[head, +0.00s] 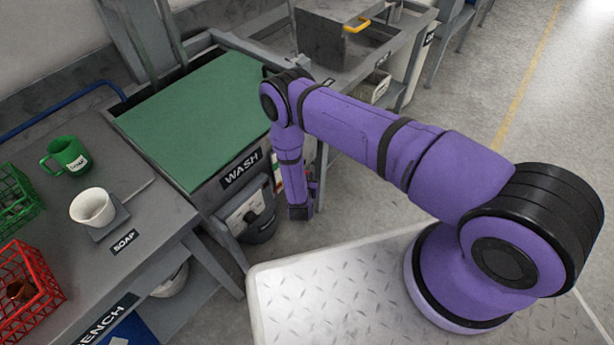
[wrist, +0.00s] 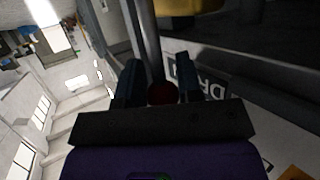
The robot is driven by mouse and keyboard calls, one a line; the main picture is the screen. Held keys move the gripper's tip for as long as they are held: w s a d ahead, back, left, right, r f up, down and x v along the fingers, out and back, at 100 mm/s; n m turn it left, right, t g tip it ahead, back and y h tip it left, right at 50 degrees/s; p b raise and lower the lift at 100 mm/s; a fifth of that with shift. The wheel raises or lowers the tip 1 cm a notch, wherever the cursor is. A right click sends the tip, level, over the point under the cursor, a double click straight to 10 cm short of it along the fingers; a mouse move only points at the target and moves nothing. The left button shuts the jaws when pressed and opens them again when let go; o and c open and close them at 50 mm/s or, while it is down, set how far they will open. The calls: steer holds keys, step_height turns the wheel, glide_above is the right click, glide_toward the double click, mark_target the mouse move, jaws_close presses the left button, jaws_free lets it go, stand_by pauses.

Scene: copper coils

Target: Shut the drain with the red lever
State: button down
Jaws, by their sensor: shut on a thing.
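My gripper (head: 300,211) reaches down beside the front of the wash tank, at the right end of its WASH label (head: 241,170). In the wrist view my gripper (wrist: 158,76) has its two dark fingers on either side of the lever's red end (wrist: 162,94) and is shut on it. A grey rod (wrist: 149,40) runs up from the red end between the fingers. In the head view the red lever is hidden by my arm and gripper.
A green sheet (head: 200,115) covers the wash tank. The bench at left holds a green mug (head: 67,156), a white cup (head: 92,206), a green crate (head: 17,205) and a red crate (head: 42,287).

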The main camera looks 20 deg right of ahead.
steer(key=shift+s+f, duration=0.1)
stand_by(0.3)
steer(key=c, duration=0.8)
jaws_free()
steer(key=shift+a, duration=0.1)
steer(key=shift+a, duration=0.1)
